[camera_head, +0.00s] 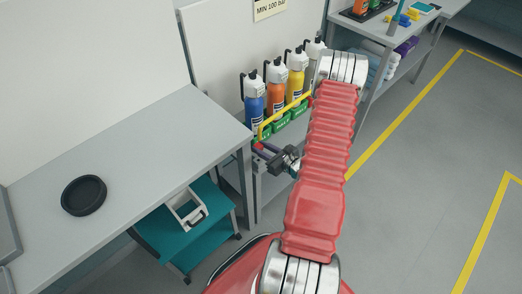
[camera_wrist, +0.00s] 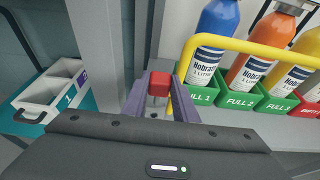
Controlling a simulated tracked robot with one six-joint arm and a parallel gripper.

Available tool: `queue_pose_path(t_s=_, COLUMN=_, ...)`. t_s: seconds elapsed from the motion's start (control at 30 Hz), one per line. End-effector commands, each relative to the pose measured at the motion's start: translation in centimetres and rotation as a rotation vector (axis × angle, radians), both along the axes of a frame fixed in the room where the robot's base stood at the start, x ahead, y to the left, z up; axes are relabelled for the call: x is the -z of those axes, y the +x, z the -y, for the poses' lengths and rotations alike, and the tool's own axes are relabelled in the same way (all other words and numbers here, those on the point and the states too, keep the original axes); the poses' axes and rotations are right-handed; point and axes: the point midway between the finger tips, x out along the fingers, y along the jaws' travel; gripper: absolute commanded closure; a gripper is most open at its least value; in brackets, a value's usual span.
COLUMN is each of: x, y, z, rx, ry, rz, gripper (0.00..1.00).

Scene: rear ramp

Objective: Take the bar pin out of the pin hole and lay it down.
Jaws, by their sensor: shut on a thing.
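The bar pin has a red head (camera_wrist: 159,82) with a short grey shank showing below it. My gripper (camera_wrist: 160,98) is shut on it, its purple-lined fingers on either side of the pin. In the head view my gripper (camera_head: 264,151) is at the near left end of the yellow bar (camera_head: 284,117), where a small patch of red (camera_head: 259,146) shows. The bar also shows in the wrist view (camera_wrist: 250,47), across the front of the bottles. The pin hole is hidden, and I cannot tell whether the pin's lower end is in it.
Bottles, blue (camera_head: 254,98), orange (camera_head: 276,92) and yellow (camera_head: 296,80), stand in green holders behind the bar. A grey table (camera_head: 130,130) at left bears a black round dish (camera_head: 84,195). A teal cart (camera_head: 170,232) with a white tote (camera_head: 187,210) is below.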

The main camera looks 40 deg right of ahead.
Motion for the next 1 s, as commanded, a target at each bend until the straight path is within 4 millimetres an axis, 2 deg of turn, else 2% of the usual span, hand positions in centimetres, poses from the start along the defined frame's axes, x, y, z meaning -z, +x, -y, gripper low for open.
queue_pose_path(t_s=0.57, x=-0.6, y=0.0, z=0.0, rx=0.000, ry=0.000, rz=0.000, gripper=1.00)
queue_pose_path(t_s=1.0, x=-3.0, y=0.0, z=0.0, rx=0.000, ry=-0.001, rz=0.000, gripper=1.00)
